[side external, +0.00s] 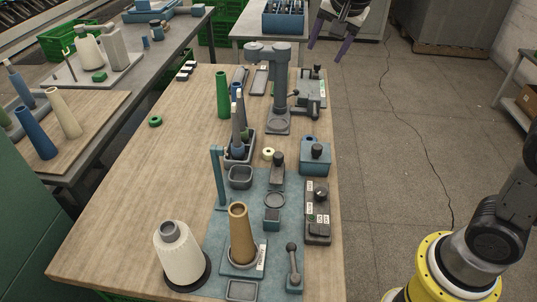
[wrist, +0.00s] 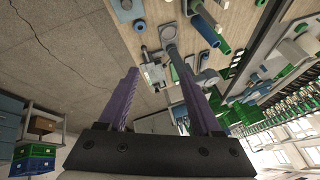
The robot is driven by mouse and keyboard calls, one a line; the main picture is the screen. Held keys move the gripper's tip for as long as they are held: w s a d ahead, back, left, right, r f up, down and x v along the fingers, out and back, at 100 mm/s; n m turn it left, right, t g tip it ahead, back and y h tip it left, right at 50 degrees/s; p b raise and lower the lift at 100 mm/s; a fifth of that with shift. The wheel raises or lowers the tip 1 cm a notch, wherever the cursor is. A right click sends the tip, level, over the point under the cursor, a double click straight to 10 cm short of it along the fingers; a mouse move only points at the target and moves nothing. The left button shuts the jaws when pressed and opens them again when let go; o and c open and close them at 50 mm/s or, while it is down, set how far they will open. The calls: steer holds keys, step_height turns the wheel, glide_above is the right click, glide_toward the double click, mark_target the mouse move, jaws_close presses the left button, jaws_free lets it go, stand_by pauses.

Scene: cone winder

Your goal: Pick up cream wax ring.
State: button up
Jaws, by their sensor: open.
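The cream wax ring (side external: 268,153) is a small pale ring with a dark hole, lying near the middle of the wooden workbench in the side view. It sits beside a grey holder with upright spindles (side external: 239,143) and behind a dark knobbed post (side external: 277,170). I cannot make it out in the wrist view. My gripper (side external: 327,50) has purple fingers and hangs beyond the far right end of the bench, well apart from the ring. In the wrist view my gripper (wrist: 159,70) is open with nothing between its fingers.
A grey column stand (side external: 281,90) rises behind the ring, and a teal upright post (side external: 218,175) stands in front to the left. A green cone (side external: 222,95), tan cone (side external: 239,235) and cream yarn cone (side external: 180,255) also stand tall. The bench's left side is mostly clear around a green ring (side external: 155,121).

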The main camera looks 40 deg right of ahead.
steer(key=w+a+f+m+g, duration=0.1)
steer(key=w+a+f, duration=0.1)
steer(key=w+f, duration=0.7)
steer(key=n+g+h, duration=0.1)
steer(key=g+h, duration=0.1)
glide_above(268, 151)
steer(key=s+a, duration=0.1)
steer(key=a, duration=0.2)
steer(key=f, duration=2.6)
steer(key=shift+s+f, duration=0.15)
steer(key=shift+s, duration=0.05)
steer(key=shift+y, duration=0.3)
steer(key=shift+d+x, duration=0.2)
steer(key=shift+x, duration=2.85)
steer(key=shift+s, duration=0.1)
jaws_close()
